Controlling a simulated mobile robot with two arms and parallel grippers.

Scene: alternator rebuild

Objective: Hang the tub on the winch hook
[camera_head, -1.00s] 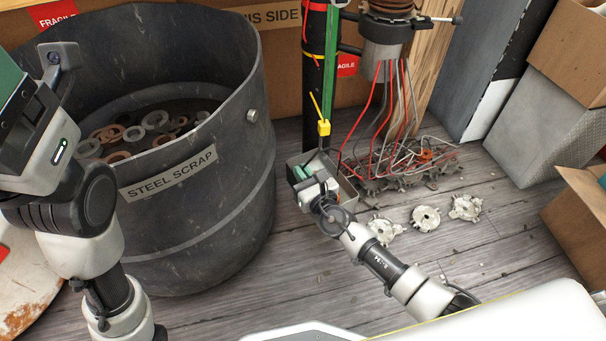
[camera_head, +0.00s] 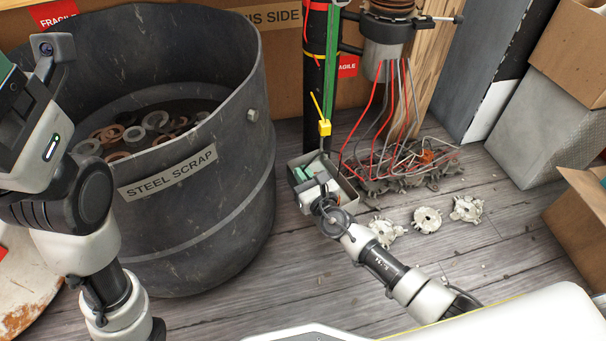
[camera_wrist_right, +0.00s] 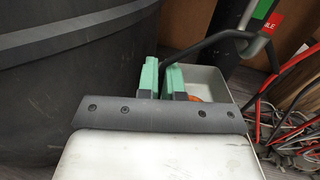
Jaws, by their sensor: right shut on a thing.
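The tub (camera_head: 351,194) is a small grey open metal box, low over the floorboards beside the scrap bin. It fills the middle of the right wrist view (camera_wrist_right: 222,85), with something orange inside. My right gripper (camera_head: 304,173) has its green fingers (camera_wrist_right: 164,80) shut at the tub, covering part of it. A dark bent bar, apparently the tub's handle (camera_wrist_right: 215,40), rises above the tub. The grey winch hook (camera_wrist_right: 263,45) is close to this bar; I cannot tell if they engage. In the head view a yellow block (camera_head: 324,128) hangs above the tub. My left gripper (camera_head: 8,75) is cut off at the left edge.
A large dark steel scrap bin (camera_head: 215,215) stands left of the tub. A black post with a green strip (camera_head: 331,75) stands behind. Red and grey wires (camera_head: 385,115) hang at its right above a pile of parts. Pale castings (camera_head: 427,219) lie on the floor; cartons (camera_head: 575,65) stand right.

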